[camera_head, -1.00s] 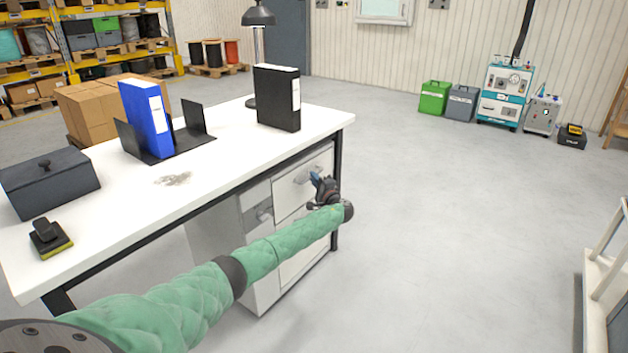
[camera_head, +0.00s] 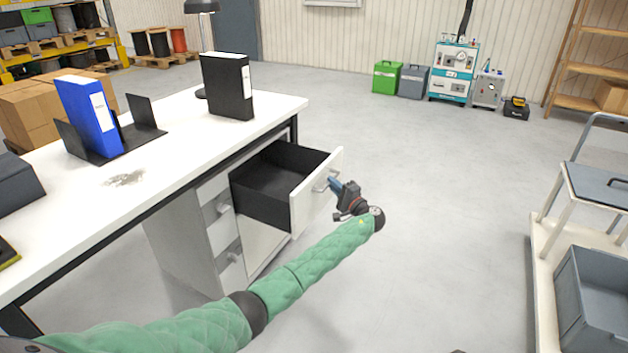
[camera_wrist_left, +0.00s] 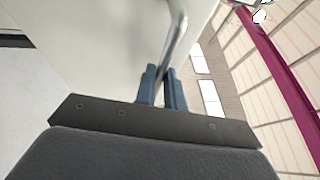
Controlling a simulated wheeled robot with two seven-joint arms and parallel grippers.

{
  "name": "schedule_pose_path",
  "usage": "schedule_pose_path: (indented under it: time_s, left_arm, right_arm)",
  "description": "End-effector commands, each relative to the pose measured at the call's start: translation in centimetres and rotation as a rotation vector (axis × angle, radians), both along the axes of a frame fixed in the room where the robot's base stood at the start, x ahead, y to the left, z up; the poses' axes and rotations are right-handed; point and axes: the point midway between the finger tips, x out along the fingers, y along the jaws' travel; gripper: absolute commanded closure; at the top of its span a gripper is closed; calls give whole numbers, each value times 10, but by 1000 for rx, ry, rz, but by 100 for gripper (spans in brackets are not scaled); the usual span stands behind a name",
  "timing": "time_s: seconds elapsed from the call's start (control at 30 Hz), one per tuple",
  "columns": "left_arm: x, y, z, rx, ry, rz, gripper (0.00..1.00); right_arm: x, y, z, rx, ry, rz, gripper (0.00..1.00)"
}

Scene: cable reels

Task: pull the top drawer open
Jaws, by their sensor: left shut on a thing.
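The top drawer (camera_head: 308,193) of the white cabinet under the desk stands well out, and its dark, empty-looking inside (camera_head: 275,180) shows. Its bar handle (camera_head: 325,180) is on the white front. My left gripper (camera_head: 333,184) is at the front of the drawer, shut on the handle. In the left wrist view the blue fingers (camera_wrist_left: 162,88) close around the metal handle bar (camera_wrist_left: 177,42), with the pale drawer front (camera_wrist_left: 110,45) behind. My right gripper is in neither view.
The white desk (camera_head: 165,165) bears a blue binder (camera_head: 88,115), a black binder (camera_head: 228,85) and a lamp (camera_head: 202,8). Lower handles (camera_head: 222,208) show left of the open drawer. A trolley (camera_head: 545,250) stands at the right. The floor (camera_head: 430,170) between is clear.

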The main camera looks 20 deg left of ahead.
Motion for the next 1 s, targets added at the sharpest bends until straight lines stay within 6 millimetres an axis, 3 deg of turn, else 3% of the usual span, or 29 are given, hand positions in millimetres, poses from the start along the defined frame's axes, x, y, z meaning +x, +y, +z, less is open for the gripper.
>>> schedule_pose_path:
  time_s: [0.1, 0.3, 0.7, 0.73, 0.83, 1.0]
  left_arm:
    - [-2, -20, -3, -1, 3, 1, 100]
    - [-3, -35, -2, 0, 4, 1, 100]
    - [-4, -38, -2, 0, 3, 1, 100]
    - [-4, -38, -2, 0, 3, 1, 85]
    - [-4, -38, -2, 0, 2, 0, 68]
    - [-3, -37, -1, 1, 2, 0, 68]
  right_arm:
    - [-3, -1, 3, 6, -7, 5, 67]
    - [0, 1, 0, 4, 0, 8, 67]
    - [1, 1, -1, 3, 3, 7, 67]
    - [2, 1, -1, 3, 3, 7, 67]
    - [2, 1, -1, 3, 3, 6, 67]
    - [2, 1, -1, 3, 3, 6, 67]
